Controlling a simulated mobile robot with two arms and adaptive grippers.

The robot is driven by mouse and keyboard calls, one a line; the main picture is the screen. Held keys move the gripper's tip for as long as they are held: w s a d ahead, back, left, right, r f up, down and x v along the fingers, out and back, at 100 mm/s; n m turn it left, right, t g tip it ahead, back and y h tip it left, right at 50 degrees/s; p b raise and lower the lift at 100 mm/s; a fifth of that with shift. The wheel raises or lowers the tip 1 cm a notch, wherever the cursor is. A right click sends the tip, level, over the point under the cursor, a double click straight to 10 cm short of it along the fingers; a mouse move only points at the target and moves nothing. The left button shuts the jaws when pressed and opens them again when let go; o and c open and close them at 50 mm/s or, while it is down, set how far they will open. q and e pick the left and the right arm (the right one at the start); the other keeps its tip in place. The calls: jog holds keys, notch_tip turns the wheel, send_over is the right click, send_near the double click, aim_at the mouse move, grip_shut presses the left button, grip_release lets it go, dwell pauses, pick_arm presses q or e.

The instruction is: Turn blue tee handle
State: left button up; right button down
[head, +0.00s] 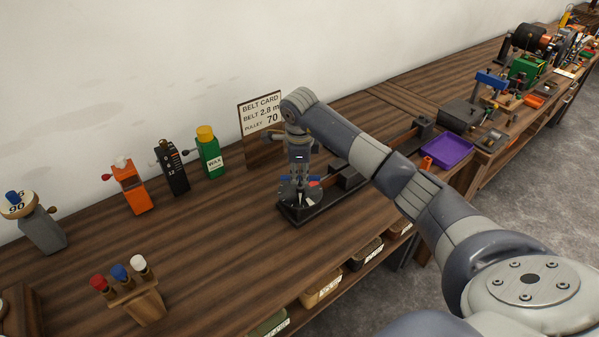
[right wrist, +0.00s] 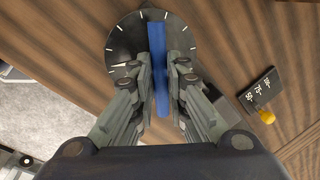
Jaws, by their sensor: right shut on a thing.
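The blue tee handle (right wrist: 157,45) is a long blue bar above a dark round dial (right wrist: 122,42) with white tick marks. In the right wrist view the bar runs nearly up and down the picture, between the fingers of my right gripper (right wrist: 161,65). The gripper is shut on the bar. In the head view my right gripper (head: 299,182) points down over the dial. Bits of the blue handle (head: 314,181) show beside its fingers, and most of it is hidden. My left gripper is not in view.
A belt card (head: 261,114) stands behind the dial. A purple tray (head: 447,152) lies to the right. The wooden bench front left of the dial is mostly clear.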

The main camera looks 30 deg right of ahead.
jog(key=shift+m, duration=0.3)
